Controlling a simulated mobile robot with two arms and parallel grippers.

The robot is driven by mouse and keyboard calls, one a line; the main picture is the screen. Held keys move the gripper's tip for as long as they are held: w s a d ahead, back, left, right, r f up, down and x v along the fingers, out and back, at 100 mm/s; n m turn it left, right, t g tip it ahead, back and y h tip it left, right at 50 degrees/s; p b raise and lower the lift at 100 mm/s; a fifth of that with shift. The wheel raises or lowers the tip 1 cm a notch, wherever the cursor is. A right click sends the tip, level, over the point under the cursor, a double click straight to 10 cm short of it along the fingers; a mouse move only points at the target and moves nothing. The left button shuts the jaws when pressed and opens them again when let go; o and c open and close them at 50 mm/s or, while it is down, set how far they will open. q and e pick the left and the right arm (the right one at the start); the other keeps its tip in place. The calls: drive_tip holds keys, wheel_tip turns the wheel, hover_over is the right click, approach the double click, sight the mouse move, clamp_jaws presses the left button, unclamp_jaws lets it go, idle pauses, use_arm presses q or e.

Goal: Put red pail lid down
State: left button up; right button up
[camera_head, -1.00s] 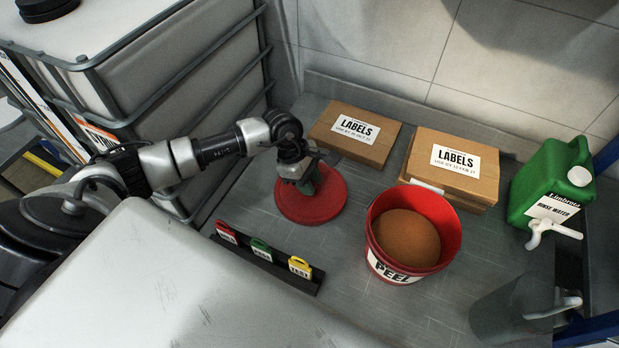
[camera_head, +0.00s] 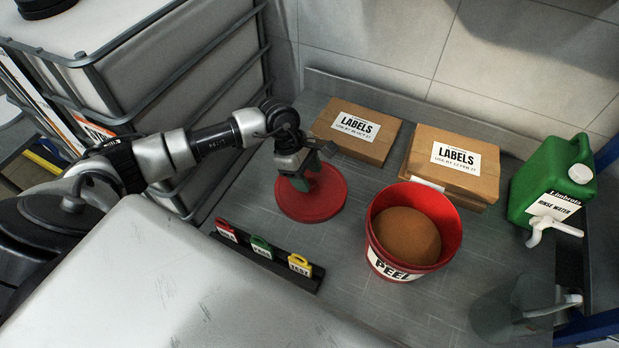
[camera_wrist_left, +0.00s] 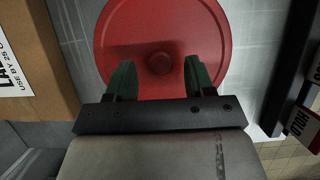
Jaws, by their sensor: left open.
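The round red pail lid (camera_head: 322,203) lies flat on the grey bench, left of the red pail. The red pail (camera_head: 376,236), labelled PEEL, is open at the top and holds a brown material. My left gripper (camera_head: 303,182) is above the lid's upper left part, with its fingers pointing down. My right gripper is not in view.
A black rack (camera_head: 309,281) with red, green and yellow tags stands in front of the lid. Two LABELS boxes (camera_head: 375,150) (camera_head: 482,190) sit behind. A green rinse water jug (camera_head: 545,185) and a grey jug (camera_head: 490,313) stand at right.

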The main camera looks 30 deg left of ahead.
use_arm(q)
drive_tip(key=b+v, duration=0.2)
drive_tip(key=v, duration=0.8)
drive_tip(key=shift+r, duration=0.15)
drive_tip(key=shift+a, duration=0.15)
